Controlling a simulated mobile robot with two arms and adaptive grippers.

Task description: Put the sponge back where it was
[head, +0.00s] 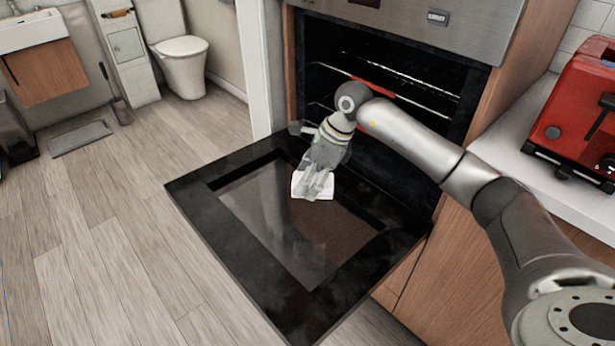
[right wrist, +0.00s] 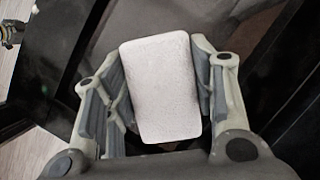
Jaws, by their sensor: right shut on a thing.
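The sponge (right wrist: 160,85) is a white rounded block between the fingers of my right gripper (right wrist: 158,95) in the right wrist view. The fingers press on both of its long sides. In the head view my right gripper (head: 314,184) points down, with the white sponge (head: 299,186) at its fingertips, over the glass of the open oven door. I cannot tell whether the sponge touches the glass. My left gripper is not in view.
The oven door (head: 240,262) is folded down flat and juts out over the wood floor (head: 110,250). The oven (head: 325,50) behind it has wire racks inside. A red toaster (head: 575,125) stands on the white counter (head: 520,140) at the right.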

